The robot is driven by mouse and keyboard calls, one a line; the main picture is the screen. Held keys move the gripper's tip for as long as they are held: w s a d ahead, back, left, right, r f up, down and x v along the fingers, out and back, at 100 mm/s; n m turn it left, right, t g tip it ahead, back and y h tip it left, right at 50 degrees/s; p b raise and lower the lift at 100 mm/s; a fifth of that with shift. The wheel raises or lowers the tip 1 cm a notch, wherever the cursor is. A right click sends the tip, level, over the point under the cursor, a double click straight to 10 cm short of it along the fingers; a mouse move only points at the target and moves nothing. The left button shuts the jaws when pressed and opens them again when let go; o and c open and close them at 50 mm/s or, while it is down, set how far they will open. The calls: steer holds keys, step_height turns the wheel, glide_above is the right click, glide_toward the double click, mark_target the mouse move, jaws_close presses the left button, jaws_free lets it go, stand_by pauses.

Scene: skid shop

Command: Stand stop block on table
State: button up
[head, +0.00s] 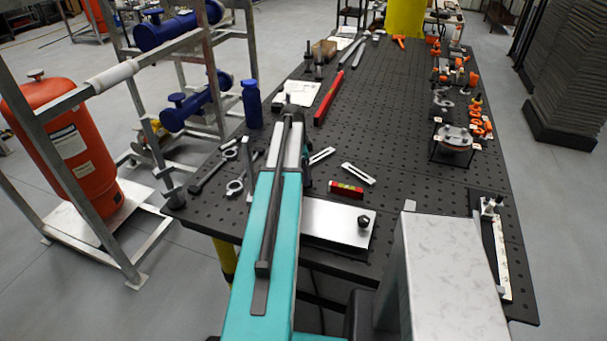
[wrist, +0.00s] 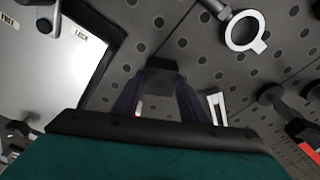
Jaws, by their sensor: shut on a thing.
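The black perforated table (head: 400,130) runs away from me in the head view, and its holed top (wrist: 190,55) fills much of the wrist view. My gripper (wrist: 160,75) shows in the wrist view with its two dark fingers shut on a small dark block, the stop block (wrist: 162,64). The block sits between the fingertips with the table top behind it. I cannot tell whether it touches the table. In the head view my teal arm reaches over the near left part of the table and hides most of the gripper and the block.
A steel plate with a black knob (head: 325,222), a red level (head: 346,189) and a slotted strap (head: 358,173) lie right of my arm. A blue bottle (head: 252,105) stands left; a red bar (head: 329,98) lies beyond. Clamps line the right edge. The table's middle is clear.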

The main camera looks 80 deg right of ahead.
steer(key=shift+f+b, duration=0.35)
steer(key=shift+f, duration=0.25)
stand_by(0.3)
steer(key=o, duration=1.4)
steer(key=shift+c, duration=0.2)
steer(key=shift+r, duration=0.2)
steer(key=shift+w+a+r+p, duration=0.15)
steer(key=shift+r+p, duration=0.55)
steer(key=shift+r, duration=0.6)
steer(key=shift+r, duration=0.1)
steer(key=shift+r+p, duration=0.5)
steer(key=shift+r, duration=1.45)
